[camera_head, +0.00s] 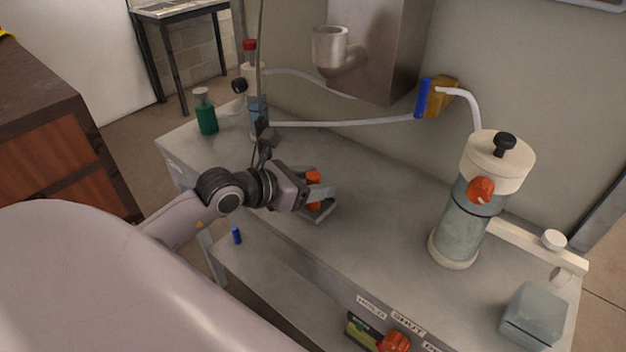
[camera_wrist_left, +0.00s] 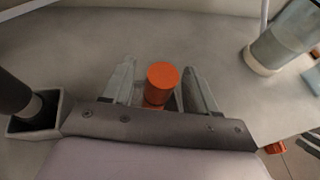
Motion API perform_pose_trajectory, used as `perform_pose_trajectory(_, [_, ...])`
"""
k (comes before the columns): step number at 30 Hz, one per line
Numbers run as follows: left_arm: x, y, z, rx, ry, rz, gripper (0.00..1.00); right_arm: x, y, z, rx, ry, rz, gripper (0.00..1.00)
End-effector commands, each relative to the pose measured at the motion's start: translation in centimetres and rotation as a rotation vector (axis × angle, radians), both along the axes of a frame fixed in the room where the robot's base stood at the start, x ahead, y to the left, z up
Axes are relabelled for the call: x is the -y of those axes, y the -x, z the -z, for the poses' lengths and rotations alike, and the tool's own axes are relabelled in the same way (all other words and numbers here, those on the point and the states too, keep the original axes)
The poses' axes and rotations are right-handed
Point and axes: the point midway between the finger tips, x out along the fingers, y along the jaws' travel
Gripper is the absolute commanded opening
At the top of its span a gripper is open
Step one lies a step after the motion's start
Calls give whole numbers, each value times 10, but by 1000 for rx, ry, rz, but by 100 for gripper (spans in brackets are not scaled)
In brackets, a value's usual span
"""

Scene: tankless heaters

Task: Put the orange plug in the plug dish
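The orange plug (camera_head: 314,178) is a small upright cylinder on the grey bench. In the left wrist view the plug (camera_wrist_left: 162,82) stands between my left fingers, with narrow gaps beside it. My left gripper (camera_head: 317,186) is open around it. A shallow grey square dish (camera_head: 322,214), apparently the plug dish, lies right below the plug and fingers. The plug's lower end is partly hidden, so I cannot tell whether it touches the dish floor. My right gripper is not in view.
A heater cylinder (camera_head: 466,222) with an orange knob stands right on the bench (camera_head: 375,225). A green bottle (camera_head: 206,115) and a red-capped bottle stand at the back left. A grey block (camera_head: 532,315) sits front right. A blue plug (camera_head: 236,235) lies on the lower shelf.

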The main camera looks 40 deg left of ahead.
Motion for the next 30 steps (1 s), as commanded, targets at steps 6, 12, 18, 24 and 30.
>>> perform_pose_trajectory(6, [0, 0, 0, -1, 0, 0, 60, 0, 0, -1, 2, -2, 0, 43])
perform_pose_trajectory(12, [-1, 2, -4, -2, -2, 0, 60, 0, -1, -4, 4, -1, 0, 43])
perform_pose_trajectory(18, [-8, 22, -11, -2, -2, 0, 60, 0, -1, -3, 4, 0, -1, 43])
perform_pose_trajectory(24, [-17, 47, -22, -3, -2, 0, 60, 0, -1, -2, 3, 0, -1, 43])
perform_pose_trajectory(30, [-25, 70, -32, -3, 0, 0, 60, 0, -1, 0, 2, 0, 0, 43])
